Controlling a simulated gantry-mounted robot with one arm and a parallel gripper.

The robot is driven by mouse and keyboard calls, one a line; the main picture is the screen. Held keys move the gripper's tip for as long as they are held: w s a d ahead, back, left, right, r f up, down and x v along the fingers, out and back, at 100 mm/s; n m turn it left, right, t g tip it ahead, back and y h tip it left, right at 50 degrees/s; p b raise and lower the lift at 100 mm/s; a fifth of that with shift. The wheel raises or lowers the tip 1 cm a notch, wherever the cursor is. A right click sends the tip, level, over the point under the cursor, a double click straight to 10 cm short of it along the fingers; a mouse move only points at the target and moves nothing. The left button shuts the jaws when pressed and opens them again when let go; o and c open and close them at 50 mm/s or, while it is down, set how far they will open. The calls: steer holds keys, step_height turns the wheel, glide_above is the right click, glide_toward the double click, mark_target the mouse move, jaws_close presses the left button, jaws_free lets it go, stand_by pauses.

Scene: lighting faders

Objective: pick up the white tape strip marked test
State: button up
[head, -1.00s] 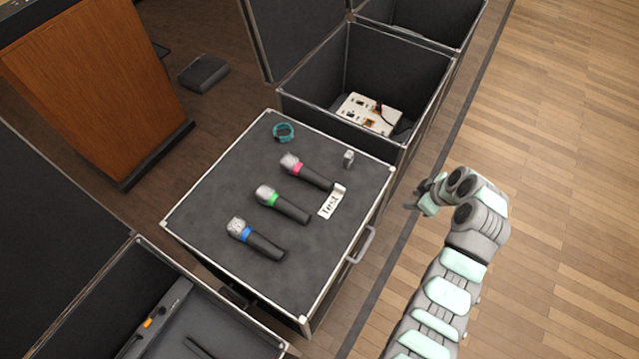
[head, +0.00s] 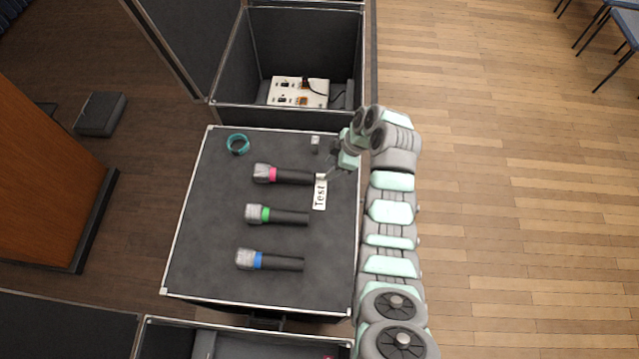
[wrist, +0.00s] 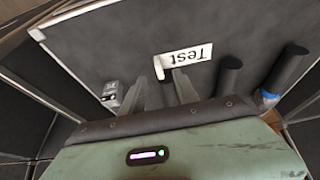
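The white tape strip (head: 320,194) marked "Test" lies on the dark top of the flight case (head: 200,240), near its right edge. It also shows in the wrist view (wrist: 186,57), with one end bent or folded. My gripper (head: 328,174) is above the strip's far end in the head view. In the wrist view my gripper's two fingers (wrist: 160,88) are apart, with a gap between them, and point toward the strip's folded end. Nothing shows between them. I cannot tell whether a fingertip touches the strip.
Microphones with pink (head: 285,175), green (head: 278,215) and blue (head: 270,260) rings lie left of the strip. A small metallic object (head: 315,143) and a teal tape roll (head: 238,143) are farther back. An open case (head: 235,60) holding a white panel (head: 298,92) stands behind.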

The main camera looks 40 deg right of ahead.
mark_target(323, 175)
steer(key=shift+x, duration=2.75)
steer(key=shift+w, duration=0.1)
steer(key=shift+r, duration=0.1)
steer(key=shift+c, duration=0.3)
jaws_close()
